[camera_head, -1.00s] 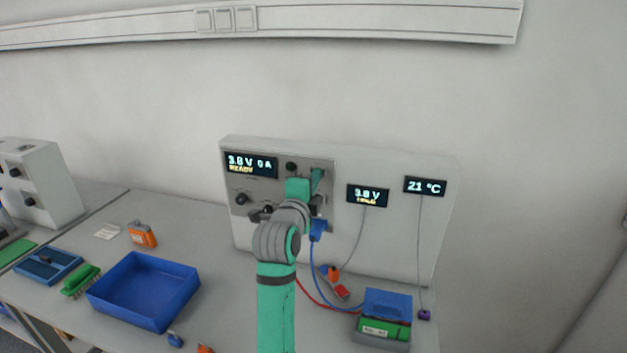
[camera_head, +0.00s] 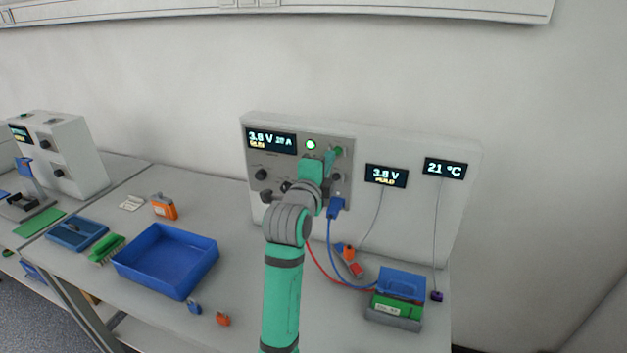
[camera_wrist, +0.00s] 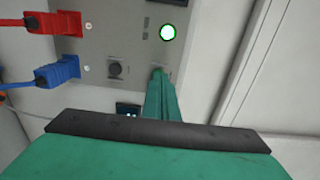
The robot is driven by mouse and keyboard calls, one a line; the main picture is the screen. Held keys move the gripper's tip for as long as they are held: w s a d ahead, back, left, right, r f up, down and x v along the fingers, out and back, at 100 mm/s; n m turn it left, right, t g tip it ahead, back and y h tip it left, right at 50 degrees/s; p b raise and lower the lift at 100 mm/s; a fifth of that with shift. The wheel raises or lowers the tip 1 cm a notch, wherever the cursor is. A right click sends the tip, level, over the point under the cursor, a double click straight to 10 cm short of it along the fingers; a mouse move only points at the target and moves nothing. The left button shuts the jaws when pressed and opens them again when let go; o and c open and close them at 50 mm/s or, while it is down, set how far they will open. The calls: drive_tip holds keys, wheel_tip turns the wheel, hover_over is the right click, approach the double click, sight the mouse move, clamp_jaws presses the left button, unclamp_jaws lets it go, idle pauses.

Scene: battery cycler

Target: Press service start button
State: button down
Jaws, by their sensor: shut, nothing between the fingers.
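The cycler's grey front panel (camera_head: 262,172) carries a lit display (camera_head: 271,140) that seems to read about 3.8 V 20 A over a yellow word. A round indicator with a bright green ring (camera_head: 310,145) glows beside it and shows in the wrist view (camera_wrist: 168,32). A small green button (camera_head: 339,151) sits at the panel's upper right. My gripper (camera_head: 331,160) is shut and empty, its tips at this button. In the wrist view the tips (camera_wrist: 159,82) largely cover the button; I cannot tell whether they touch it.
Red (camera_wrist: 55,21) and blue (camera_wrist: 58,71) plugs with cables sit in the panel. A battery in a holder (camera_head: 397,300) stands at lower right. A blue bin (camera_head: 165,258) lies at left. Second display (camera_head: 387,176) and a 21 °C display (camera_head: 445,169) are on the right.

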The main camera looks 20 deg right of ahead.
drive_tip(key=v, duration=1)
drive_tip(key=shift+s+d, duration=0.2)
drive_tip(key=shift+s, duration=0.2)
drive_tip(key=shift+w, duration=0.1)
